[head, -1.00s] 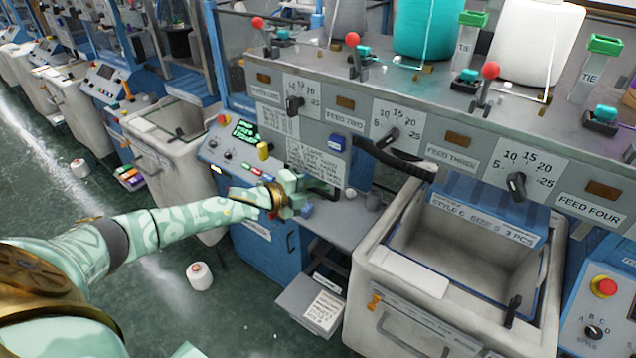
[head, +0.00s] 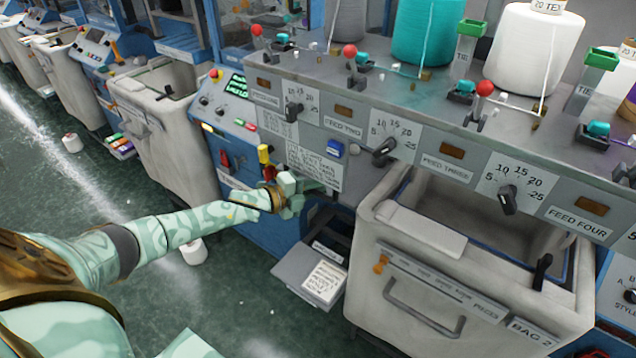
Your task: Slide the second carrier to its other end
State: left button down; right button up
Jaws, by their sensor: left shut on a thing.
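My left gripper (head: 290,194) is at the machine front, below the printed card and left of the bag bin. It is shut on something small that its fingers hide. A dark piece shows just right of the fingers; I cannot tell whether it belongs to the held thing. I cannot make out the second carrier for certain. The FEED TWO label (head: 343,127) is above and right of the gripper, between a dial on each side. My right gripper is not in view.
The pale bin marked BAG 2 (head: 425,300) stands close to the right of the gripper. A tray with a paper (head: 322,281) juts out below. A white cone (head: 193,251) stands on the floor.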

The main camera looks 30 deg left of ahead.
pick_arm(q)
notch_tip(320, 180, down, 12)
jog(key=b, duration=0.8)
jog(key=shift+s+d+f, duration=0.15)
jog(key=shift+s+f, duration=0.05)
jog(key=shift+s, duration=0.05)
jog(key=c, duration=1.4)
grip_release()
jog(key=shift+f, duration=0.1)
jog(key=shift+w, duration=0.15)
jog(key=shift+r, duration=0.25)
